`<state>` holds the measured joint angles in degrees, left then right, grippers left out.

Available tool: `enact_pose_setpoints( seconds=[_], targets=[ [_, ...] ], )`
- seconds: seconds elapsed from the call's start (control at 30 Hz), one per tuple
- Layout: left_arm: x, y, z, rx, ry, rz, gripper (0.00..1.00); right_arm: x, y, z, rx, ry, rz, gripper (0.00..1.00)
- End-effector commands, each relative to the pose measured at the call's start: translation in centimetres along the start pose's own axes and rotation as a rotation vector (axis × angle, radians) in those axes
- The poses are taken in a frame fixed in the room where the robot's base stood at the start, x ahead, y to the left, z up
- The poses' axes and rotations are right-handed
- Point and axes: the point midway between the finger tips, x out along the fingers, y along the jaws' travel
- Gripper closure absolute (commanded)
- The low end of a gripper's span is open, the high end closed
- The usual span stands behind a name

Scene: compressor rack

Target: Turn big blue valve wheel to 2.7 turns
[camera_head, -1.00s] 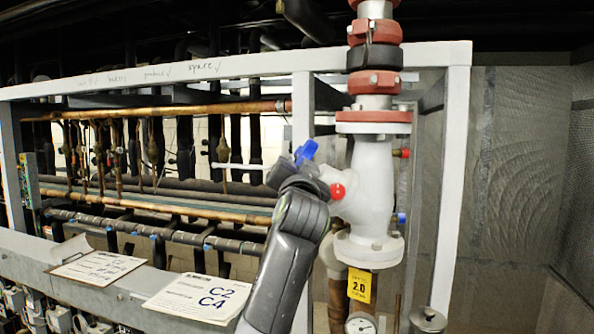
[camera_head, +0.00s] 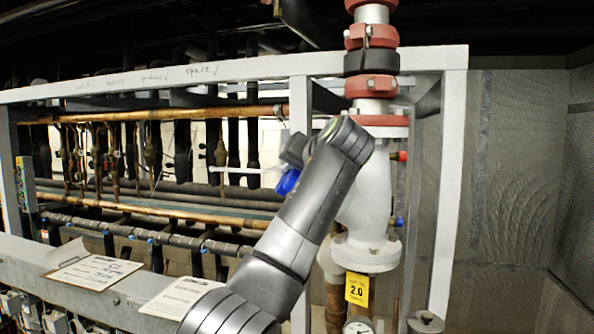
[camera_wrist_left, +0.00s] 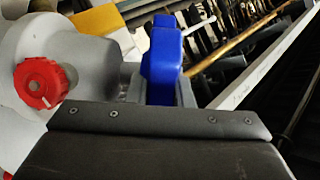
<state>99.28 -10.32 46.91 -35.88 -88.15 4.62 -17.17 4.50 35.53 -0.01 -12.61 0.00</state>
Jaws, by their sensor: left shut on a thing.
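The blue valve wheel (camera_head: 288,181) shows at the left side of the pale valve body (camera_head: 368,200), partly hidden by my left arm. In the left wrist view the blue wheel (camera_wrist_left: 163,62) stands upright between the grey fingers. My left gripper (camera_wrist_left: 160,92) is shut on it; in the head view the gripper (camera_head: 292,158) is mostly hidden behind my own forearm. A yellow tag (camera_head: 357,289) reading 2.0 hangs under the valve's lower flange. My right gripper is in neither view.
A red knob (camera_wrist_left: 42,83) sits beside the wheel in the wrist view. A pale frame post (camera_head: 450,190) stands to the right of the valve. Copper pipes (camera_head: 160,115) run behind at left. A gauge (camera_head: 358,327) is below the tag.

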Motion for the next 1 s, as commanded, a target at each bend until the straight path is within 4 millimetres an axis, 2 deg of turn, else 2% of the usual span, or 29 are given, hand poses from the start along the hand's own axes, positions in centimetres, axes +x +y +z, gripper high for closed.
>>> enact_pose_setpoints(
  seconds=[0.5,1.0],
  targets=[
    [0.00,-0.06,-0.18,0.001,-0.128,-0.002,1.00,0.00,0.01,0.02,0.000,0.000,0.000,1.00],
    [0.04,0.01,-0.25,0.001,-0.185,-0.001,1.00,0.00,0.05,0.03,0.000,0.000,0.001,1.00]
  ],
)
